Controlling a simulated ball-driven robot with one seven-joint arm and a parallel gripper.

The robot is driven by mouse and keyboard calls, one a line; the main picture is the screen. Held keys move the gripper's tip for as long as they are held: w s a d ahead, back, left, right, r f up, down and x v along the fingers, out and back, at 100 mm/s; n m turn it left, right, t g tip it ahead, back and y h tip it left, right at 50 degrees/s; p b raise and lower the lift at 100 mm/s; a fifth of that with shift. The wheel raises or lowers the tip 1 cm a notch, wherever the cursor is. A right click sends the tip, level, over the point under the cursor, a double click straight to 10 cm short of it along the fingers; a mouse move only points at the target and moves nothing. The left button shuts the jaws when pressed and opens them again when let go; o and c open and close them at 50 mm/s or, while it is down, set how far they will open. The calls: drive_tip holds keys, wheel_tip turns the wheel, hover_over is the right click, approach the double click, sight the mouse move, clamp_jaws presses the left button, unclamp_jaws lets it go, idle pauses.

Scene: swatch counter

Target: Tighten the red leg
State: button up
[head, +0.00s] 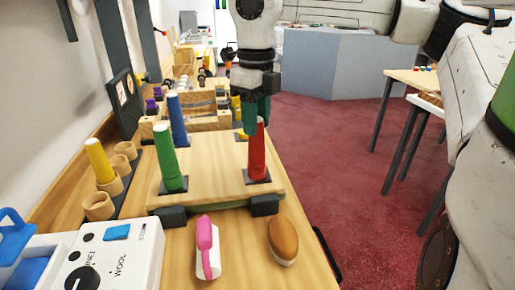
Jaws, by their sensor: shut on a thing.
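The red leg (257,158) stands upright on a dark square plate at the right front corner of a light wooden board (215,179). My gripper (257,116) comes down from above and is shut on the upper part of the red leg. A yellow leg (241,112) is partly hidden behind my gripper at the back right.
Another yellow peg (99,160) sits in a wooden cup holder at left. A pink-handled tool (206,247), a wooden brush (283,240) and a white machine (112,254) lie in front. Dark clamps (265,205) hold the board's front edge.

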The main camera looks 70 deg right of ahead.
drive_tip(key=o, duration=0.8)
drive_tip(key=shift+r+n+p, duration=0.1)
drive_tip(key=shift+n+p, duration=0.4)
drive_tip(key=shift+n, duration=0.6)
drive_tip(key=n+p, duration=0.1)
drive_tip(key=n, duration=0.4)
drive_tip(key=n+p, duration=0.1)
drive_tip(key=n, duration=0.2)
drive_tip(key=shift+n, duration=0.4)
drive_tip(key=n, duration=0.4)
